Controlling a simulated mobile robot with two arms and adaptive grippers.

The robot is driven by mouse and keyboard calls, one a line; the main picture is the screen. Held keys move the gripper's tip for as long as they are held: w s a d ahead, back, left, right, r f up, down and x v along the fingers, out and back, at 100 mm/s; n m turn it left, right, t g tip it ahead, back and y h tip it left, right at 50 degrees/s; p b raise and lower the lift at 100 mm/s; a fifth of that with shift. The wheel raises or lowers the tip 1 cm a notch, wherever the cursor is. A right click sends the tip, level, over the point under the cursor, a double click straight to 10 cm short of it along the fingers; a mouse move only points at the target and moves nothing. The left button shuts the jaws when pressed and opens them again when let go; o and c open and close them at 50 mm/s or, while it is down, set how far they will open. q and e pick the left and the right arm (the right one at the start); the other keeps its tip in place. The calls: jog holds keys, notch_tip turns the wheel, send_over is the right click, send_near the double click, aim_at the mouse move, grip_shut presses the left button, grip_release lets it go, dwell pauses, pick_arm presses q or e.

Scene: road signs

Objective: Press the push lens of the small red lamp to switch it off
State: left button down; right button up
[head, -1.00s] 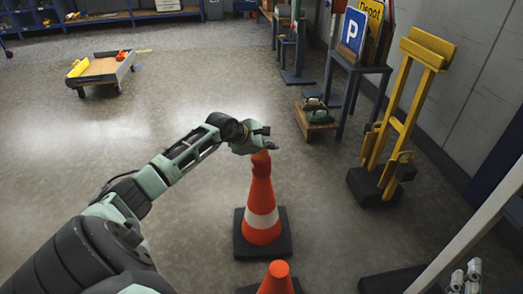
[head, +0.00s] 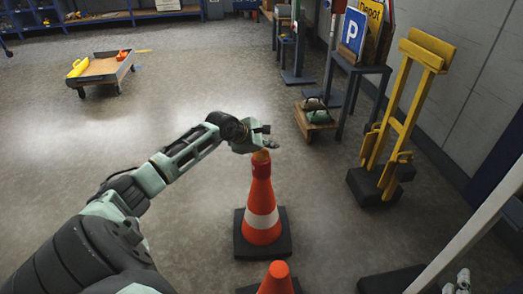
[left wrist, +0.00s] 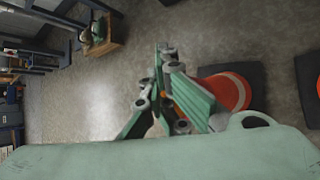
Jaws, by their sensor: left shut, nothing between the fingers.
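An orange-and-white traffic cone (head: 261,212) stands upright on a dark square base. A small red lamp (head: 261,171) appears to sit at its top, with an orange-yellow part above the red. My left gripper (head: 268,142) is shut and empty, just above the lamp; it hides part of the top, and I cannot tell whether it touches. In the left wrist view the fingers (left wrist: 165,95) cover most of the lamp, and the cone (left wrist: 232,92) shows beside them. Pale parts at the lower right edge of the head view may belong to my right gripper; its jaws are unclear.
A second cone (head: 276,280) stands in front. A yellow frame (head: 400,110) on a dark base stands at the right. Signs, including a blue P sign (head: 354,31), rest on a stand behind. A low cart (head: 102,70) stands far left.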

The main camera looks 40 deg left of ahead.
aim_at(266, 155)
pick_arm(q)
jog(key=shift+r, duration=0.1)
pick_arm(e)
jog(key=shift+f, duration=0.1)
pick_arm(q)
jog(key=shift+r+p, duration=0.4)
jog(key=shift+r, duration=0.1)
jog(key=shift+r+p, duration=0.35)
jog(key=shift+r, duration=0.15)
jog(key=shift+r+p, duration=0.35)
jog(key=shift+r, duration=0.1)
jog(key=shift+r+p, duration=0.45)
jog(key=shift+r, duration=0.25)
jog(key=shift+r+p, duration=0.5)
jog(key=shift+r, duration=0.25)
pick_arm(e)
jog(key=s+d+f+g+h, duration=0.1)
jog(key=s+d+f+g, duration=0.1)
jog(key=s+f+g, duration=0.3)
jog(key=s+d+f+g+h, duration=0.2)
jog(key=s+f+g, duration=0.3)
jog(key=f, duration=0.5)
jog(key=shift+s+d+f+g, duration=0.2)
jog(key=shift+s+d+g, duration=0.2)
jog(key=shift+s+d, duration=0.55)
jog(key=shift+s+a, duration=0.2)
jog(key=shift+a, duration=0.05)
